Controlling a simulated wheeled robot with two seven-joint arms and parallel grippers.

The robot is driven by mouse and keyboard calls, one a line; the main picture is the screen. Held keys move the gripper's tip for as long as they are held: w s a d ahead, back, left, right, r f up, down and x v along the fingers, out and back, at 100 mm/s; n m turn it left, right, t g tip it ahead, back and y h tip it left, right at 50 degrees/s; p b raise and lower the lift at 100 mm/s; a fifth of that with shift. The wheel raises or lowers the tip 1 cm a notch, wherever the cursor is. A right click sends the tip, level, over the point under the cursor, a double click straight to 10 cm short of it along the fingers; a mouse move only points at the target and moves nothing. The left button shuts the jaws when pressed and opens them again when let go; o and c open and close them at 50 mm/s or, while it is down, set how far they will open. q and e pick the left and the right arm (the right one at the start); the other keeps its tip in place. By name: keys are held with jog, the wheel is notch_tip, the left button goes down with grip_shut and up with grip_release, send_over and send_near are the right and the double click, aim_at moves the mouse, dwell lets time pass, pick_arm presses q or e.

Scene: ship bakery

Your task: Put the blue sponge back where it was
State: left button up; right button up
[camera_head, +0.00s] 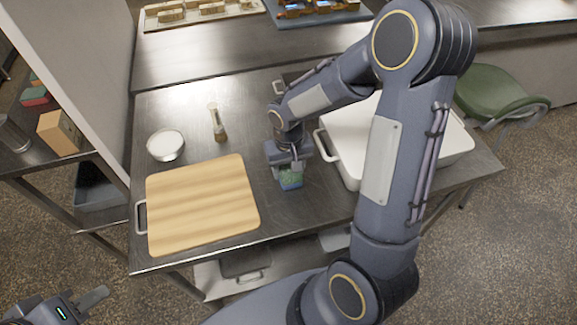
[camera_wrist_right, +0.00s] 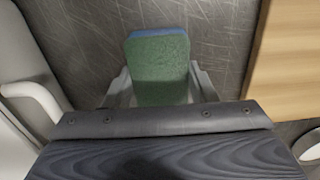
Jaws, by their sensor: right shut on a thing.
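The blue sponge (camera_head: 291,181) has a green scouring side and is between the fingers of my right gripper (camera_head: 289,167). In the right wrist view the sponge (camera_wrist_right: 160,68) shows its green face, with a blue strip along its far edge. My right gripper (camera_wrist_right: 160,90) is shut on it, with one finger on each side. The sponge is over the steel table (camera_head: 215,262), between the cutting board and the white tub. I cannot tell if it touches the table. My left gripper (camera_head: 82,305) is at the bottom left, away from the table; its fingers are only partly visible.
A wooden cutting board (camera_head: 200,205) lies left of the sponge. A white tub (camera_head: 345,150) with handles stands at right, partly hidden by my right arm. A green stool (camera_head: 495,92) is beyond.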

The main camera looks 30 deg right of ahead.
aim_at(288, 169)
jog(key=shift+f, duration=0.1)
jog(key=o, duration=0.4)
jog(key=shift+f, duration=0.1)
jog(key=o, duration=0.5)
notch_tip(288, 169, up, 12)
jog(key=s+a+r+t+y, duration=0.1)
jog(key=s+t, duration=0.1)
jog(key=s, duration=0.3)
jog(key=s+a+r+t+y, duration=0.1)
jog(key=s+r, duration=0.1)
jog(key=s, duration=0.4)
jog(key=s+a+r+n+t+y, duration=0.1)
jog(key=s+a+t, duration=0.1)
jog(key=s, duration=0.3)
jog(key=shift+s+r+t+y, duration=0.3)
jog(key=shift+s+r+y, duration=0.1)
